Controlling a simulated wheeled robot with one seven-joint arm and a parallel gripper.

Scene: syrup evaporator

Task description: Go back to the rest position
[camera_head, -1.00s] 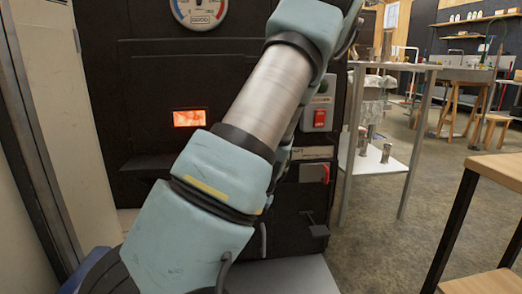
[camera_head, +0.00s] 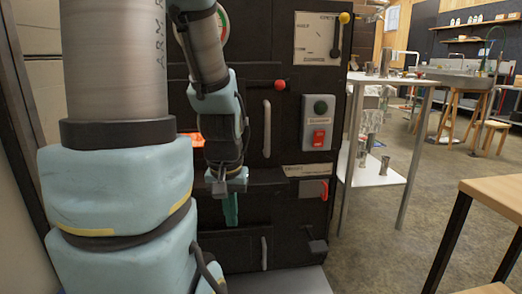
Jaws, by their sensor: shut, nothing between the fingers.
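My gripper (camera_head: 230,212) hangs pointing down in front of the black evaporator front (camera_head: 285,220), left of the middle of the picture. Its narrow green fingers are together, with nothing seen between them. My arm folds down to it from the upper left, and its large links cover the left part of the front. The gripper appears apart from the panel, though its exact distance is hard to tell.
The evaporator front bears a red-and-green switch box (camera_head: 317,122), a red knob (camera_head: 280,85), a yellow-knobbed lever (camera_head: 338,36) and a vertical handle (camera_head: 266,128). A metal shelf stand (camera_head: 404,83) and a wooden table (camera_head: 498,195) stand right. Open floor lies between.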

